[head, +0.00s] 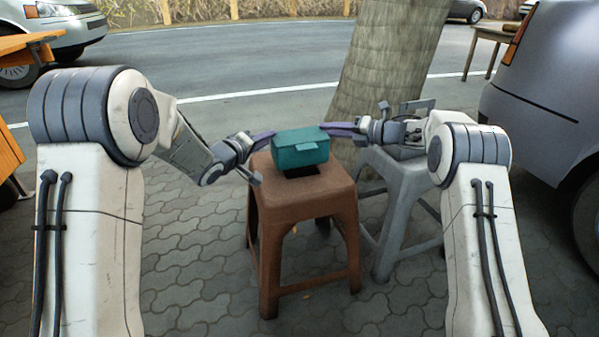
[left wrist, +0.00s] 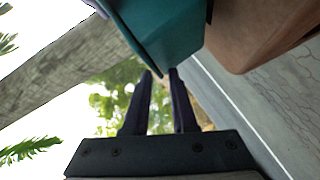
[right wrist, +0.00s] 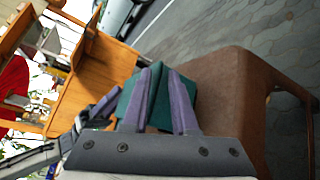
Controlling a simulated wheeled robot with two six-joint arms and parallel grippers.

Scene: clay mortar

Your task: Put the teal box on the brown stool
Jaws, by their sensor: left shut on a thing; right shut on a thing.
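The teal box (head: 300,149) is over the middle of the seat of the brown stool (head: 305,200), roughly level, with a dark patch on the seat under it. A narrow gap seems to part box and seat; contact is hard to tell. My left gripper (head: 270,136) is shut on the box's left side, and my right gripper (head: 326,127) on its right side. The left wrist view shows the box (left wrist: 165,35) beside the stool (left wrist: 255,35). The right wrist view shows the box (right wrist: 188,92) partly hidden behind the fingers, with the stool (right wrist: 230,95).
A grey stool (head: 392,180) stands behind and to the right of the brown one. A tree trunk (head: 388,65) rises behind. A parked car (head: 545,85) is at the right and orange wooden furniture (head: 10,155) at the left. The paving (head: 200,270) in front is clear.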

